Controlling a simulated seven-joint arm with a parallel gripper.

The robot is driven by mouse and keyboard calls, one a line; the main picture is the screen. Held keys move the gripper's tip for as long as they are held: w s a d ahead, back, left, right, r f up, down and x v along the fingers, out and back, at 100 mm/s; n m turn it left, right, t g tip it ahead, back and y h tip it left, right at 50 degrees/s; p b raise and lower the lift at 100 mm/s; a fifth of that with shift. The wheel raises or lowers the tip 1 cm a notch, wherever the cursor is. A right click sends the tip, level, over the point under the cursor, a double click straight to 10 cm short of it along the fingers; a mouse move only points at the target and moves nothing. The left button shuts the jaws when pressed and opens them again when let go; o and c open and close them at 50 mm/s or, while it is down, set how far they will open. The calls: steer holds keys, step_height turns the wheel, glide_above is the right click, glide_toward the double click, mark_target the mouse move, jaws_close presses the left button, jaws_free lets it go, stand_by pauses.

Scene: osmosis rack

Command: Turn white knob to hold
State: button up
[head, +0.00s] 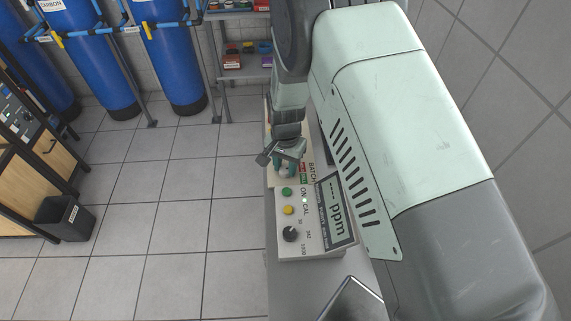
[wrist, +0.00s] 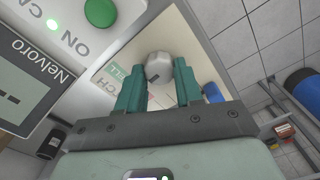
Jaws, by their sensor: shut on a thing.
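The white knob (wrist: 159,66) shows in the wrist view, on a cream panel (wrist: 178,35) between the green fingers of my gripper (wrist: 160,75). My gripper is shut on the knob, with a finger on either side. A dark mark shows on the knob's near left edge. A green and a red label lie beside it, partly covered by the left finger; I cannot read which position the knob points to. In the head view my gripper (head: 285,163) is over the panel beside the "BATCH" label (head: 304,168), and the knob is mostly hidden there.
A ppm meter (head: 336,211) with a green button (head: 287,191), a yellow button (head: 288,210) and a black dial (head: 290,233) stands close to my gripper. Blue tanks (head: 172,62), a shelf (head: 243,70) and a black bin (head: 65,218) stand farther off.

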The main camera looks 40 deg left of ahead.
mark_target(285, 168)
steer(key=n, duration=0.3)
steer(key=shift+n, duration=2.3)
steer(key=shift+s, duration=0.1)
steer(key=o, duration=1)
steer(key=shift+o, duration=0.2)
step_height(285, 168, up, 11)
steer(key=shift+f, duration=0.1)
